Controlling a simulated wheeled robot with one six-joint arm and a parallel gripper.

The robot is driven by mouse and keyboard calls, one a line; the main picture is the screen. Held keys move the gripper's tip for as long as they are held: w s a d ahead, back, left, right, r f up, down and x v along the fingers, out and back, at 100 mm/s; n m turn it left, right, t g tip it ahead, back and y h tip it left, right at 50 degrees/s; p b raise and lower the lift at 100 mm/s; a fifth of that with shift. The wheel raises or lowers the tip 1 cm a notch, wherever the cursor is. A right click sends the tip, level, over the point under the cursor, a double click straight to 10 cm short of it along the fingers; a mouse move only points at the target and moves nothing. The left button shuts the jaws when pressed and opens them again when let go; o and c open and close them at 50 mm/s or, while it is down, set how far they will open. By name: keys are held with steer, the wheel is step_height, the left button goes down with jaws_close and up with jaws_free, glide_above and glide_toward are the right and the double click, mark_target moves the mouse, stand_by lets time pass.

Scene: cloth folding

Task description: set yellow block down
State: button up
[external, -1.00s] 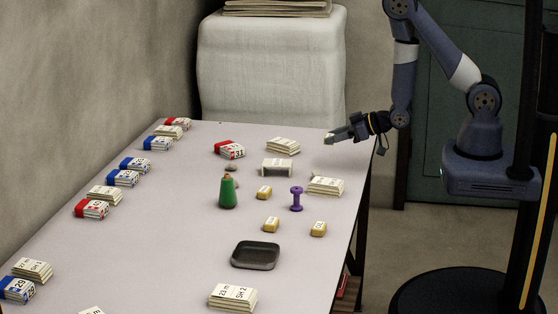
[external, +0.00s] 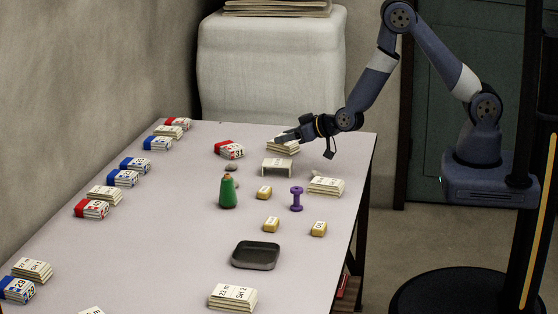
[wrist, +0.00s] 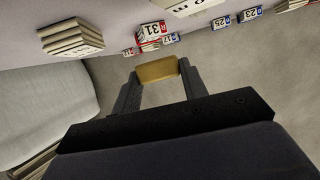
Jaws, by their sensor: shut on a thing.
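My gripper (external: 279,138) reaches in from the right at the far end of the table. It appears above or beside a cream stack of plates (external: 284,148); the exact height is hard to tell. In the wrist view my gripper (wrist: 159,71) is shut on a yellow block (wrist: 157,69), held between both fingertips. In the external view the held block is too small to make out.
A red-topped stack (external: 229,149) is left of my gripper. More stacks line the left edge. The left-centre is clear.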

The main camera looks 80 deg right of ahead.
steer(key=w+a+r+m+g+h+b, duration=0.25)
steer(key=w+a+m+h+b, duration=0.2)
steer(key=w+a, duration=0.8)
steer(key=s+a+r+n+t+y+b, duration=0.1)
steer(key=s+a+n+t+y+b, duration=0.2)
steer(key=a, duration=2.4)
steer(key=shift+m+g+h, duration=0.35)
steer(key=shift+g+h, duration=0.2)
steer(key=f, duration=0.5)
steer(key=s+f+b, duration=0.1)
steer(key=f, duration=0.2)
steer(key=shift+s+f, duration=0.1)
steer(key=shift+f, duration=0.15)
steer(key=shift+f, duration=0.5)
steer(key=shift+f, duration=0.15)
